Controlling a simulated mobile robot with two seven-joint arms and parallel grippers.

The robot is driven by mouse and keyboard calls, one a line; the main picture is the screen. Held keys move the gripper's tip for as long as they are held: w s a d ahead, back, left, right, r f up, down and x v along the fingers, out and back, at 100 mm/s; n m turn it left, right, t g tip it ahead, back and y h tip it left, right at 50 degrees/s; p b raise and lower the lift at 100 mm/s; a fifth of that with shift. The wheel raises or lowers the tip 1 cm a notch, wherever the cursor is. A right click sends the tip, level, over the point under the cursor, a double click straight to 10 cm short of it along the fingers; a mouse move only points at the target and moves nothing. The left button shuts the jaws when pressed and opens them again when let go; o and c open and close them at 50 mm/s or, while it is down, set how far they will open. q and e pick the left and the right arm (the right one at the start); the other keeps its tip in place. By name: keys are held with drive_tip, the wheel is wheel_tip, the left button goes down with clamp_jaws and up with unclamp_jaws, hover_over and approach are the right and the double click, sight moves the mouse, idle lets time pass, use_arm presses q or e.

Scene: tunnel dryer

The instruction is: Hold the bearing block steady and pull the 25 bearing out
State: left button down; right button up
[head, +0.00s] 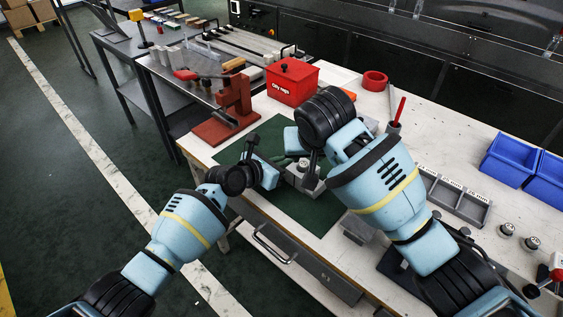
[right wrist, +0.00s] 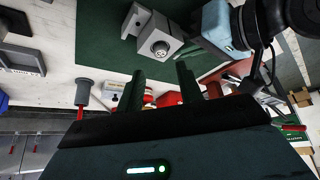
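The grey bearing block (head: 298,179) sits on the green mat (head: 264,140), partly hidden by my right arm in the head view. In the right wrist view the block (right wrist: 143,22) shows a round bearing (right wrist: 160,48) set in its face. My left gripper (head: 281,161) is low at the block's left side; its fingertips are too hidden to tell their opening or contact. My right gripper (right wrist: 158,78) has its two fingers apart with nothing between them. It is close to the block but apart from it.
A red press (head: 235,95) and a red "Oily rags" bin (head: 292,83) stand behind the mat. A grey cup (head: 393,128) holds a red-handled tool. A compartment tray (head: 458,205), blue bins (head: 507,160) and loose bearings (head: 507,229) are at the right.

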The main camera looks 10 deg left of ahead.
drive_tip(key=shift+o, duration=1.3)
drive_tip(key=n+t, duration=0.7)
drive_tip(key=n, duration=2.5)
approach(304, 165)
drive_tip(key=s+d, duration=0.1)
drive_tip(key=s, duration=0.1)
drive_tip(key=s+n, duration=0.1)
drive_tip(key=n, duration=0.1)
drive_tip(key=s+n+t+y, duration=0.1)
drive_tip(key=n, duration=0.1)
drive_tip(key=shift+d+r, duration=0.1)
drive_tip(key=shift+r, duration=0.1)
drive_tip(key=shift+x, duration=6)
